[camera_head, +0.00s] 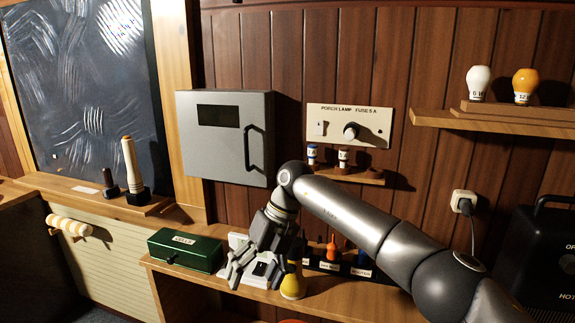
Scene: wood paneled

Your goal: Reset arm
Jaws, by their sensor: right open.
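My right arm (365,218) comes in from the lower right and bends down at its wrist. My right gripper (252,279) points down and is open, with nothing seen between its fingers. It is over or just in front of a white plate with a black part (262,268) on the lower wooden shelf, and partly hides it. I cannot tell whether the fingertips touch the plate. My left gripper is not in view.
A green box (186,249) stands left of the gripper. A dark rack (331,264) with coloured handles is behind the arm. A grey wall cabinet (222,137) and a fuse panel (348,125) hang above. A black heater-like unit (540,262) stands at the right.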

